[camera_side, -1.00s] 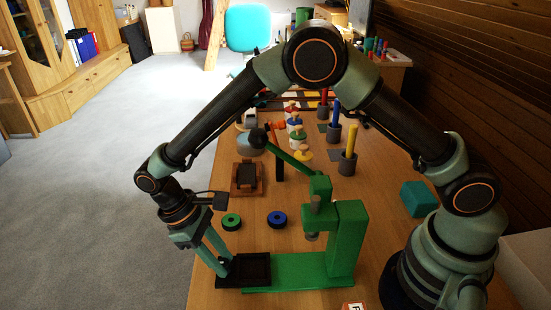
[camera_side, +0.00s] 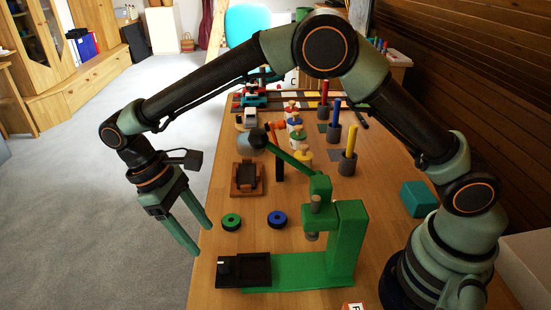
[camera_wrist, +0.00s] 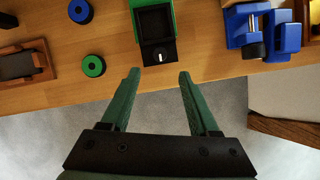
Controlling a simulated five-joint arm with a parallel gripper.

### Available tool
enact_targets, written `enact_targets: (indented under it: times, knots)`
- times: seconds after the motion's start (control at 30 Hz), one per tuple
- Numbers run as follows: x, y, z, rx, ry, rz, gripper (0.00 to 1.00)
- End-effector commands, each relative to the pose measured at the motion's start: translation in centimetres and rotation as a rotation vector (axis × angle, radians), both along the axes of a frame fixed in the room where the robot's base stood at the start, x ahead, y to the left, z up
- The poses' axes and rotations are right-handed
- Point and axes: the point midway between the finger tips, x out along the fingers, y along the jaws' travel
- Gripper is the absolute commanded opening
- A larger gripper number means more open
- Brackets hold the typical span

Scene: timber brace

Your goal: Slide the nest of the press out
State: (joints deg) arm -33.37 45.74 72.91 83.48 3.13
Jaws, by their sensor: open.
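The green press (camera_side: 340,240) stands near the front of the table, its lever with a dark ball knob raised toward the back left. Its black nest (camera_side: 257,268), a tray with a small pale knob (camera_side: 224,265) on its outer end, sits at the left end of the green base, near the table's left edge. The nest also shows in the wrist view (camera_wrist: 155,24), with its knob (camera_wrist: 159,57) toward me. My gripper (camera_side: 203,240) is open and empty, beyond the table edge, up and left of the nest. In the wrist view its fingers (camera_wrist: 158,74) point at the knob end, apart from it.
A green ring (camera_side: 231,222) and a blue ring (camera_side: 277,218) lie behind the nest. A wooden cradle with a dark block (camera_side: 246,178) is farther back. A blue device (camera_wrist: 262,30) sits right of the press in the wrist view. Open floor lies left of the table.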

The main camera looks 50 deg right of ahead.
Motion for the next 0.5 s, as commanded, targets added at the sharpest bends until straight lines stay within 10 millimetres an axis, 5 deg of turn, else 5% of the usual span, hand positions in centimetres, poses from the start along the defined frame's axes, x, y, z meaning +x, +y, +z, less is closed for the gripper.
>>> enact_targets:
  times: [0.2, 0.5]
  knots:
    - [1.0, 0.7, 2.8, 0.001, -0.001, 0.0, 0.61]
    - [1.2, 0.8, 3.6, 0.0, 0.0, 0.0, 0.61]
